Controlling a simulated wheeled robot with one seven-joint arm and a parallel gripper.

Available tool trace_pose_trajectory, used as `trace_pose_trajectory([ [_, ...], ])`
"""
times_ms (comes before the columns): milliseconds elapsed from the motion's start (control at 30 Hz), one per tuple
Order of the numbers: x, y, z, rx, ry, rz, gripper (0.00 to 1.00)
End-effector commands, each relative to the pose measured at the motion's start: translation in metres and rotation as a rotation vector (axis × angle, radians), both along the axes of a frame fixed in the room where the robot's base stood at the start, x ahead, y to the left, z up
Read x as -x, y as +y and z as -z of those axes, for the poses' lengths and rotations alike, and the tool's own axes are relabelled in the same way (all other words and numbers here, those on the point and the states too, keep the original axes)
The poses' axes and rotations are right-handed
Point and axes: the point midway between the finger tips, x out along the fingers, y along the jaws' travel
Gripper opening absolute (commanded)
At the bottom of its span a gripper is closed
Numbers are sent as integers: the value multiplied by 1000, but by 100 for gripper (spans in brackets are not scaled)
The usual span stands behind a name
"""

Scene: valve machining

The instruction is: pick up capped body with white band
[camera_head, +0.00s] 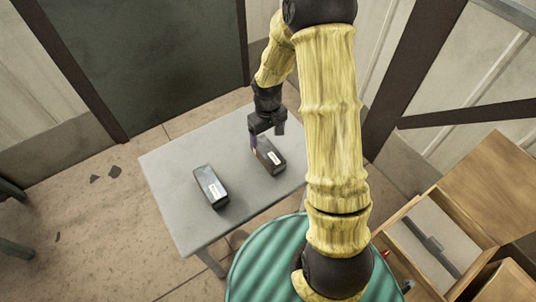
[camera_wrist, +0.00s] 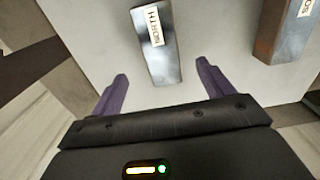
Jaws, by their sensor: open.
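Two dark oblong blocks with white labels lie apart on a grey table (camera_head: 170,165). One block (camera_head: 269,155) is toward the right of the tabletop in the head view, and the other block (camera_head: 211,188) is nearer the front left. In the wrist view, a block labelled NORTH (camera_wrist: 165,65) lies between my finger lines, and another block (camera_wrist: 288,40) with a partly cut-off label is at the upper right. My gripper (camera_head: 267,137) is open and empty over the right block. In the wrist view its purple fingers (camera_wrist: 161,76) flank the labelled block's near end, with gaps on both sides. No distinct cap or band is discernible.
A wooden cabinet (camera_head: 465,235) with an open compartment stands at the lower right, with a grey panel (camera_head: 425,245) inside. A dark door (camera_head: 150,50) and brown posts stand behind the table. The table's left part is clear.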

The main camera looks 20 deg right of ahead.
Motion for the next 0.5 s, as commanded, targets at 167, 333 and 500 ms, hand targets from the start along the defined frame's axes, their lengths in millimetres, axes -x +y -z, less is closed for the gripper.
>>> trace_pose_trajectory([
  [167,1,0,29,0,3,-1,80],
  [333,0,0,36,0,0,1,80],
  [500,0,-1,36,0,0,2,80],
])
